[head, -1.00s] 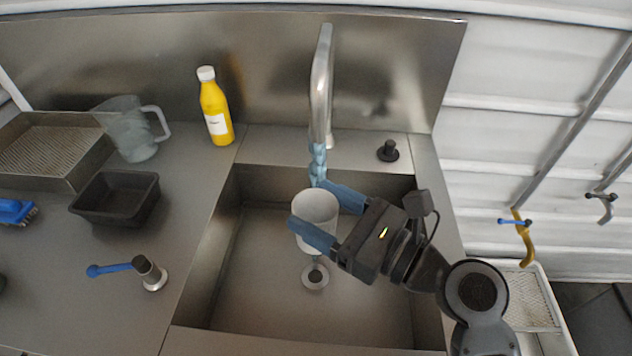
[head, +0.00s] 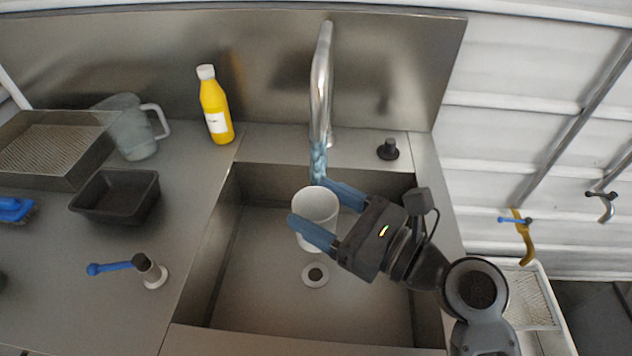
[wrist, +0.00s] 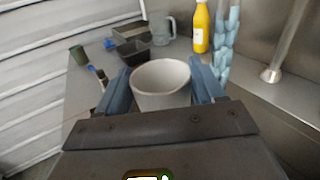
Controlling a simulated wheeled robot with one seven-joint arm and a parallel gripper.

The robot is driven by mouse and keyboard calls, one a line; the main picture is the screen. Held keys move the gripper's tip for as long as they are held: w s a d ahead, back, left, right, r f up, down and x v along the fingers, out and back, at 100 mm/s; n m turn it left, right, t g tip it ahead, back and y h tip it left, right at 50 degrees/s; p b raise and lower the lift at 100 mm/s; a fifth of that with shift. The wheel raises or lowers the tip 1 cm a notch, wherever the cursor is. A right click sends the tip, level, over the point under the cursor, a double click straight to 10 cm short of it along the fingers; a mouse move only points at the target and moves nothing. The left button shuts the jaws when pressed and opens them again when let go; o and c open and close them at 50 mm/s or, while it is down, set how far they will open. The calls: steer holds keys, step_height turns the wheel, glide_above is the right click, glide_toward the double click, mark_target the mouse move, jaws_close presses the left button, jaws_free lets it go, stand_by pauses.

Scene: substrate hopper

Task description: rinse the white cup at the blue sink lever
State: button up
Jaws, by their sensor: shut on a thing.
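The white cup (head: 316,215) is held upright over the sink basin (head: 250,290), its open mouth facing up. My gripper (head: 325,213) has its two blue fingers shut on the cup's sides. In the wrist view the cup (wrist: 160,84) sits between both fingers. The tap (head: 321,85) stands behind the cup, and a bluish stream of water (head: 318,162) falls from it to just behind or at the cup's far rim; I cannot tell whether it enters the cup. The blue sink lever (head: 115,268) is on the counter left of the basin, with nothing touching it.
A yellow bottle (head: 215,108), a clear jug (head: 135,128), a black tub (head: 117,197) and a ribbed metal tray (head: 60,150) stand on the left counter. A black knob (head: 388,149) is right of the tap. A second blue-handled tap (head: 518,222) is on the right wall.

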steer(key=shift+s+r, duration=0.1)
steer(key=shift+s+r+p, duration=0.7)
steer(key=shift+s+r, duration=0.05)
steer(key=shift+s, duration=0.05)
steer(key=shift+s+d+r, duration=0.1)
steer(key=shift+s+r, duration=0.5)
steer(key=shift+s, duration=0.2)
steer(key=shift+s+r, duration=0.55)
steer(key=shift+s, duration=0.25)
